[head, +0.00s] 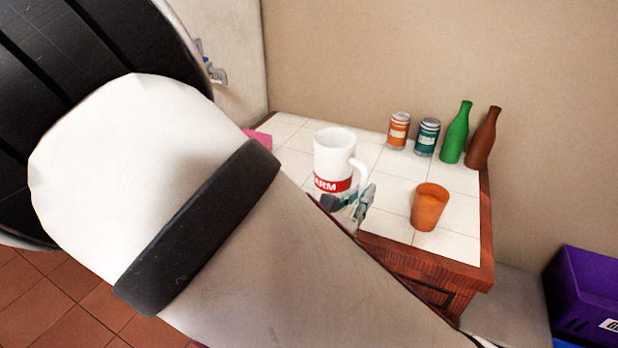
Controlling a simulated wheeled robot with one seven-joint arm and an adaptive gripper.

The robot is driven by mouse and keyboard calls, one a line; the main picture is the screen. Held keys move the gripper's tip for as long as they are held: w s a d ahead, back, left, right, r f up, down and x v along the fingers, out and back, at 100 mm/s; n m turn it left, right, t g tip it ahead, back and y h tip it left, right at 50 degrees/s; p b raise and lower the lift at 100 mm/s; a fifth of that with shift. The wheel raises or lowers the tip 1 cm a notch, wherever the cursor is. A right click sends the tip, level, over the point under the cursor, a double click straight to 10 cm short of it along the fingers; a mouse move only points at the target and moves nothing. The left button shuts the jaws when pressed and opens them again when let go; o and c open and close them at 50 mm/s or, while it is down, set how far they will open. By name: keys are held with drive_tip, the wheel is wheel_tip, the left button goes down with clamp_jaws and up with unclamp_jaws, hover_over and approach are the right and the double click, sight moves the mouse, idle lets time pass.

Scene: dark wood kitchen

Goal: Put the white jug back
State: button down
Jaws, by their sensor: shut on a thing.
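The white jug (334,152) with a red printed band is upright at the tiled counter, near its front left. Its handle points right. My gripper (350,200) is at the jug's lower right, below the handle, and is shut on the jug. My own arm covers much of the view and hides part of the gripper. The jug's base is hidden, so I cannot tell whether it touches the tiles.
An orange cup (429,207) stands to the right on the white-tiled counter (393,218). An orange can (398,131), a teal can (427,137), a green bottle (456,133) and a brown bottle (483,139) stand at the back. A purple crate (585,300) is at lower right.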

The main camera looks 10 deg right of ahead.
drive_tip(key=shift+w+d+f+b, duration=0.1)
drive_tip(key=shift+w+f+b, duration=0.5)
drive_tip(key=shift+w, duration=2)
drive_tip(key=shift+w+d+f+b, duration=0.1)
drive_tip(key=shift+w+f, duration=0.95)
drive_tip(key=shift+w, duration=1.55)
drive_tip(key=shift+w+d+f+b, duration=0.1)
drive_tip(key=shift+w+f+b, duration=0.5)
drive_tip(key=shift+w, duration=2)
drive_tip(key=shift+f, duration=0.4)
drive_tip(key=c, duration=1.7)
unclamp_jaws()
